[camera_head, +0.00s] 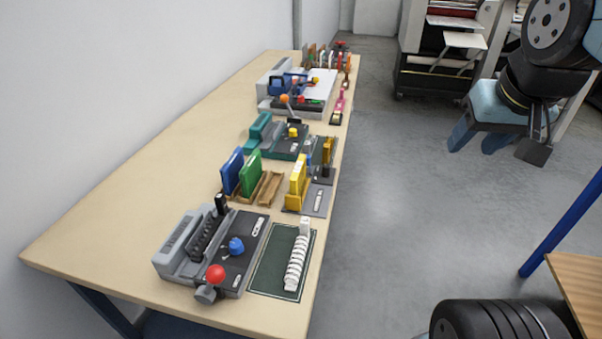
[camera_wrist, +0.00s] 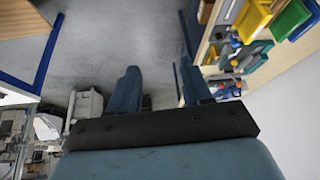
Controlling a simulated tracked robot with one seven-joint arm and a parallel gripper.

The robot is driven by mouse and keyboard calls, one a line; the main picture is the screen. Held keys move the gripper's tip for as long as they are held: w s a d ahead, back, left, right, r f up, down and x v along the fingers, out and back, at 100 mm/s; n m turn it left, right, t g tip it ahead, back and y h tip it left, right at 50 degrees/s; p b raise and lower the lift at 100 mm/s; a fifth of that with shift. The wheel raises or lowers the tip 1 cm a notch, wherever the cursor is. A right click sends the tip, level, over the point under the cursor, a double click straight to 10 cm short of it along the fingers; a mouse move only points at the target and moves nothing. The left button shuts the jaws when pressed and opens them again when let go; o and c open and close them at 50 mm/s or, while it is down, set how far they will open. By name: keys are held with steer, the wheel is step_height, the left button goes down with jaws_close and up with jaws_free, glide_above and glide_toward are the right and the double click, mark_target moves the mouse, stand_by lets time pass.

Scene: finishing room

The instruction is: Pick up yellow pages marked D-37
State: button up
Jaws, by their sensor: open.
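A yellow upright block of pages (camera_head: 297,182) stands on a small grey and yellow stand near the right edge of the long bench. A smaller amber-yellow piece (camera_head: 328,150) stands behind it. No D-37 mark is legible on either. A yellow block also shows in the wrist view (camera_wrist: 250,18) at upper right. My gripper (camera_head: 472,148) is open and empty, raised over the floor to the right of the bench, well apart from the pages. Its two blue fingers point away in the wrist view (camera_wrist: 158,72), with grey floor between them.
Blue pages (camera_head: 232,172) and green pages (camera_head: 250,174) stand in a wooden rack left of the yellow ones. A binding machine (camera_head: 180,245) with a red knob and a dark mat (camera_head: 262,278) with a white coil lie nearer. A wooden table (camera_head: 578,280) is at right. Open floor lies between.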

steer(key=w+a+f+g, duration=0.1)
steer(key=w+a, duration=0.5)
steer(key=w, duration=0.2)
steer(key=m, duration=0.2)
glide_toward(298, 167)
steer(key=shift+h, duration=0.3)
steer(key=x, duration=0.5)
steer(key=shift+w+a+f, duration=0.15)
steer(key=shift+w+a, duration=0.05)
steer(key=shift+a, duration=0.15)
steer(key=shift+x, duration=2.7)
steer(key=shift+s+d+f, duration=0.1)
steer(key=shift+s+f, duration=0.05)
steer(key=shift+f, duration=0.1)
steer(key=shift+c, duration=0.4)
jaws_close()
